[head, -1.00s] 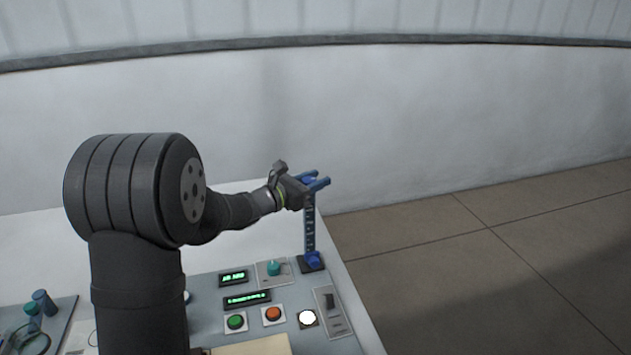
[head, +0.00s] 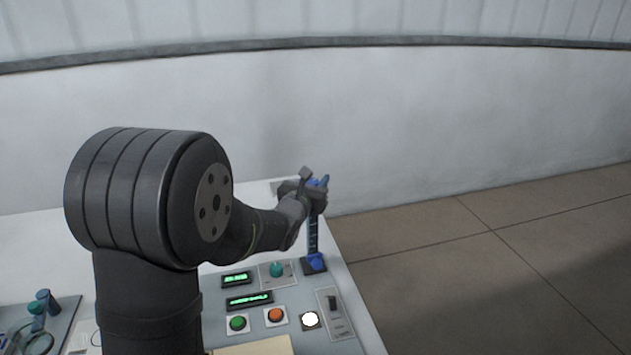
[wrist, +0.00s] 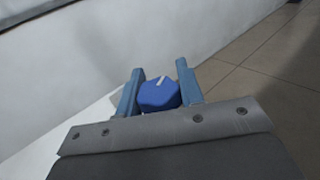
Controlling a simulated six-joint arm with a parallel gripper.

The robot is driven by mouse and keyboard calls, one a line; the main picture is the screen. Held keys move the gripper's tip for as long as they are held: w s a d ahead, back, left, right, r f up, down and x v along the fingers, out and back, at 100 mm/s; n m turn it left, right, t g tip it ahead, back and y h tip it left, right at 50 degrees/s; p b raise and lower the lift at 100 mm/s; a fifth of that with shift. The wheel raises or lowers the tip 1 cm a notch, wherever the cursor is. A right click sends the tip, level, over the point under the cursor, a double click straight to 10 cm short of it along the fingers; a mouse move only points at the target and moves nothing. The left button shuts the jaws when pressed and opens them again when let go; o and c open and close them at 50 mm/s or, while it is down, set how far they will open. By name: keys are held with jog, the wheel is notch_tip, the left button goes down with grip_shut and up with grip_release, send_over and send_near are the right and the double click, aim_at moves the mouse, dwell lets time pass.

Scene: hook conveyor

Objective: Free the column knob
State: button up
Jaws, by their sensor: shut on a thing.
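The column (head: 313,232) is a slim dark blue upright with holes, standing on a dark foot at the panel's far right corner. A blue faceted knob with a white mark (wrist: 160,95) shows in the wrist view between the two blue fingers of my gripper (wrist: 161,88), which is shut on it. In the head view my gripper (head: 319,183) is at the top of the column, and its body hides the knob there. Another blue part (head: 316,261) sits at the column's foot.
The panel (head: 262,307) carries a teal knob (head: 276,270), green (head: 237,323) and orange (head: 275,316) buttons, a lit white button (head: 310,319), a dark slider (head: 332,303) and two green displays. A tray (head: 63,312) with teal parts is at lower left. Floor lies beyond the table's right edge.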

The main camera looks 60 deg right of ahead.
jog(key=shift+w+r, duration=0.1)
jog(key=shift+r, duration=0.05)
jog(key=o, duration=1)
jog(key=s+a, duration=0.1)
jog(key=a, duration=0.4)
jog(key=s+a, duration=0.1)
jog(key=a, duration=0.5)
jog(key=s+a, duration=0.1)
jog(key=a, duration=0.5)
jog(key=shift+a, duration=0.1)
jog(key=shift+c, duration=0.3)
